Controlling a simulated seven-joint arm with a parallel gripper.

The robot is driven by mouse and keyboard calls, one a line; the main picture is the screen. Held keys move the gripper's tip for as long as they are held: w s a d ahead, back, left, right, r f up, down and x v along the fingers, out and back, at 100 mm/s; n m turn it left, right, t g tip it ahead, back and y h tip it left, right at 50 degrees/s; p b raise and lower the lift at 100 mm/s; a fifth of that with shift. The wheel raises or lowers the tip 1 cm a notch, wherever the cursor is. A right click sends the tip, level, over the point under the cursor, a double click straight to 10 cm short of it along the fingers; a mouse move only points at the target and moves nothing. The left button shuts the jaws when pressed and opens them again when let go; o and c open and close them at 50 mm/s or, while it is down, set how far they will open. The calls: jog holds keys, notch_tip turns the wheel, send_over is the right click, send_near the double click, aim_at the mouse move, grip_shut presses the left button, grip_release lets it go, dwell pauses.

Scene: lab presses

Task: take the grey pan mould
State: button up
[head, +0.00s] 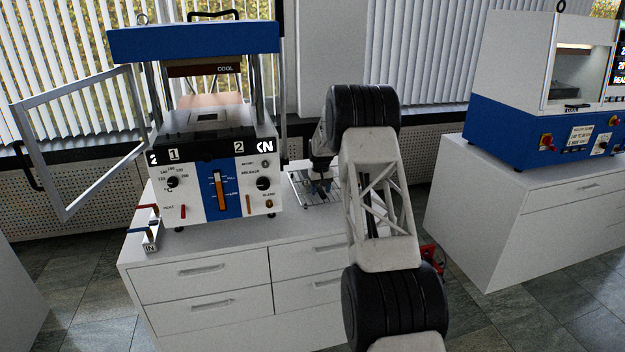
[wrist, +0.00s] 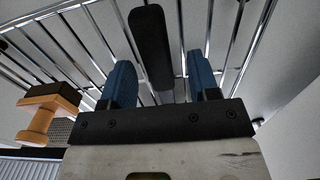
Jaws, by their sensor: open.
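My gripper (wrist: 160,62) is open over a wire rack (wrist: 75,50), its two blue fingers spread apart. A dark, rounded bar (wrist: 150,45) lies between the fingers, apart from both; it looks like a handle, but I cannot tell what it belongs to. In the head view my gripper (head: 320,187) is low over the rack (head: 300,193), on the counter right of the near press. No grey pan shape can be made out clearly; the arm and gripper hide part of the rack.
The blue-topped press (head: 195,40) stands left of the rack, its framed guard door (head: 75,140) swung open to the left. An orange-brown piece with a dark top (wrist: 45,112) is left of the fingers. A second press (head: 510,120) stands on a separate cabinet at right.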

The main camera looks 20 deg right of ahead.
dwell(0.4)
grip_shut()
jog(key=shift+r, duration=0.25)
jog(key=shift+r, duration=1.45)
jog(key=shift+s+r, duration=0.15)
jog(key=shift+s, duration=0.05)
jog(key=s+a+r, duration=0.1)
jog(key=s+a, duration=0.1)
jog(key=s, duration=1.3)
jog(key=shift+s+a+r, duration=0.2)
jog(key=shift+a, duration=0.05)
